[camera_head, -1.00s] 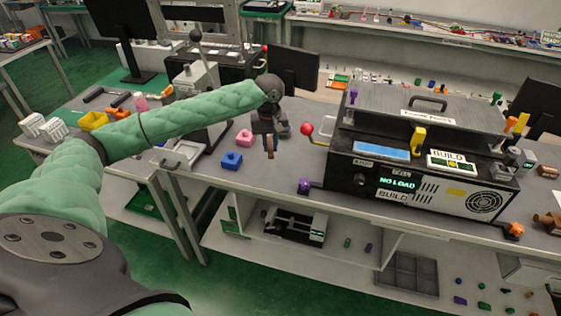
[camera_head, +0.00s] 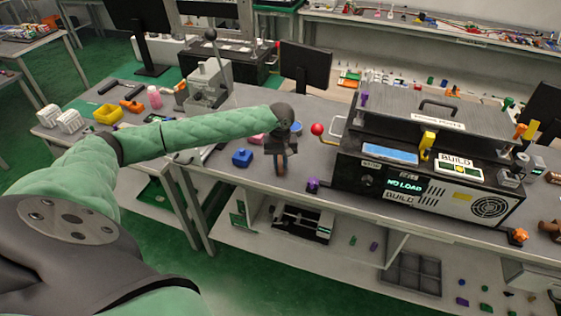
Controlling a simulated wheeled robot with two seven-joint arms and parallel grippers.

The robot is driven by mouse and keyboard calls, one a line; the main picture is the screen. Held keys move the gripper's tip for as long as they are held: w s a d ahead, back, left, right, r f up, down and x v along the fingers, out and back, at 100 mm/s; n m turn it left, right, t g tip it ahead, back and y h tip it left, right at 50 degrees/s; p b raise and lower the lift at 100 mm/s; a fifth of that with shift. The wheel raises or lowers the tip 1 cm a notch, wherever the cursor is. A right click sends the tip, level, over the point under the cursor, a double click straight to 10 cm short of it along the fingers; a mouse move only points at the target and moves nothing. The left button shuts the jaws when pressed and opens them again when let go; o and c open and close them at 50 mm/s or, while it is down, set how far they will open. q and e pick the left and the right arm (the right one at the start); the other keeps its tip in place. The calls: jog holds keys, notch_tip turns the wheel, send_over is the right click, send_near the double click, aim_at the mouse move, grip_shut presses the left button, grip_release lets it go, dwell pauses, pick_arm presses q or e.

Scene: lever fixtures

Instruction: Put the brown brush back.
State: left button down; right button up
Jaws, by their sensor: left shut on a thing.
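My left arm reaches in from the left over the workbench. My left gripper (camera_head: 281,152) is shut and points down near the front edge of the bench. A small brown piece, seemingly the brown brush (camera_head: 281,166), shows between and below its fingers; the rest is hidden by the gripper. I cannot tell whether the brush touches the bench. My right gripper is not in view.
A blue block (camera_head: 242,158) lies left of the gripper, and a purple piece (camera_head: 313,184) lies to its right. The black BUILD machine (camera_head: 430,180) with a red-knobbed lever (camera_head: 318,129) stands at right. A lever press (camera_head: 208,85) stands behind the arm.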

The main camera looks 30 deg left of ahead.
aim_at(280, 165)
pick_arm(q)
jog(key=c, duration=1.3)
grip_release()
jog(key=shift+c, duration=0.2)
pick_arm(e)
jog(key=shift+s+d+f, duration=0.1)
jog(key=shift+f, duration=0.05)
pick_arm(q)
jog(key=shift+r, duration=0.25)
notch_tip(280, 165, up, 12)
jog(key=b, duration=0.4)
jog(key=shift+f, duration=0.2)
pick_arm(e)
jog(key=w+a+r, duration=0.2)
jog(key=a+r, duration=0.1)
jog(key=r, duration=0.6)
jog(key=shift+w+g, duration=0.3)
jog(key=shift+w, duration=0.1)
pick_arm(q)
jog(key=shift+w, duration=0.1)
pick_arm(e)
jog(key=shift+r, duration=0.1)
